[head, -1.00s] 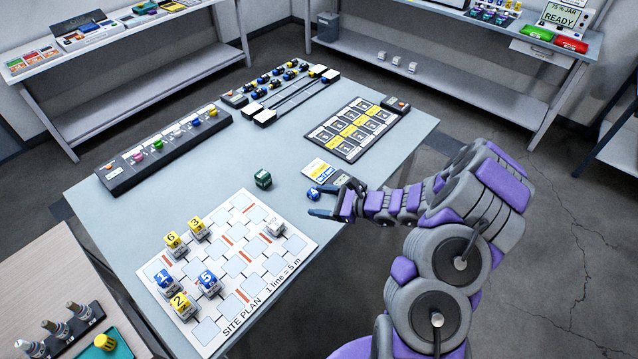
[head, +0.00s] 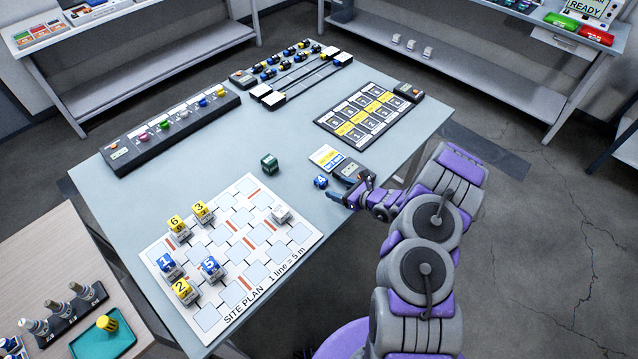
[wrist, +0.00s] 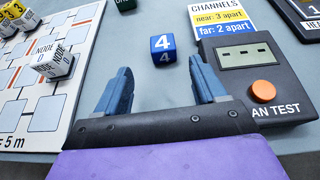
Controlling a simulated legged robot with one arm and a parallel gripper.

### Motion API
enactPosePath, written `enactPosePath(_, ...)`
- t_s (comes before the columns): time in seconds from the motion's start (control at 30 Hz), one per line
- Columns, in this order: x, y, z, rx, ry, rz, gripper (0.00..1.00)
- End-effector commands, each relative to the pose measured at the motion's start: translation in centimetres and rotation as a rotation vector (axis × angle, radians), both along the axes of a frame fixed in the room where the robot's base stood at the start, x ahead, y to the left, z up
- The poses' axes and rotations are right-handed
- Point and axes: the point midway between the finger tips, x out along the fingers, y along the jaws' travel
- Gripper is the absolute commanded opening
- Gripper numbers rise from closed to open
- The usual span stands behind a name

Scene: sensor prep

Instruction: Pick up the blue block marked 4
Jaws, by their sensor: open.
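The blue block marked 4 (head: 320,182) lies on the grey table, between the site plan board and the scan test box. In the wrist view the blue block (wrist: 163,47) shows a white 4 on its top and another on its near side. My gripper (head: 341,187) is open and low over the table beside the block. In the wrist view its two blue fingers (wrist: 160,80) are spread wide, with the block just beyond the tips and roughly centred between them. Nothing is held.
The scan test box (wrist: 252,85) with an orange button stands close to the right finger. The site plan board (head: 232,255) with several numbered blocks lies to the left. A dark green block (head: 269,162) sits beyond. A channels card (head: 326,157) lies behind the blue block.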

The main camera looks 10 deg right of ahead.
Motion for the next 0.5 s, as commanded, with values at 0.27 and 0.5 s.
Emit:
enactPosePath(0.27, 1.7, 1.4, -0.8, -0.001, -0.002, -0.001, 0.70)
enactPosePath(0.5, 4.0, 3.5, -2.1, -0.007, -0.003, 0.004, 0.70)
